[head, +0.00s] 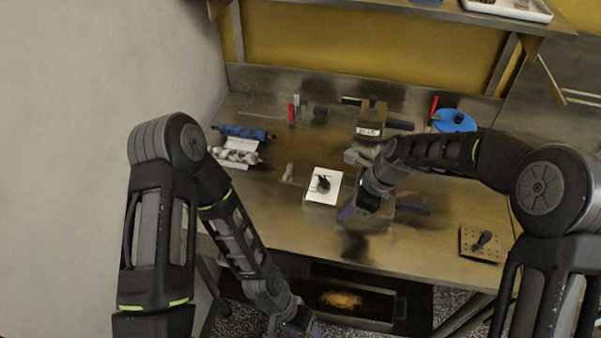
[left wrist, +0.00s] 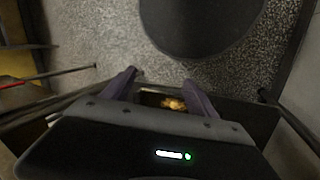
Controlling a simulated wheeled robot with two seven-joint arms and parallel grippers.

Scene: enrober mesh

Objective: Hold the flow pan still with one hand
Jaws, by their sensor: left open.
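A dark rectangular pan (head: 378,304) with a golden-brown patch inside sits low, below the front edge of the bench; I take it to be the flow pan. My left gripper (head: 300,327) hangs low at the bottom edge of the head view, left of the pan and partly cut off. In the left wrist view the left gripper (left wrist: 160,78) is open, its two purple fingers apart. Part of the pan (left wrist: 150,99) shows between and beyond the fingers; contact cannot be told. My right gripper (head: 350,208) is over the bench; its jaw opening is unclear.
The metal bench (head: 300,240) holds a white square plate (head: 316,191) with a black knob, a blue disc (head: 455,121), blue and white rolls (head: 238,145) and a drilled plate with a knob (head: 481,244). A wall stands at left. A shelf (head: 460,14) runs above.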

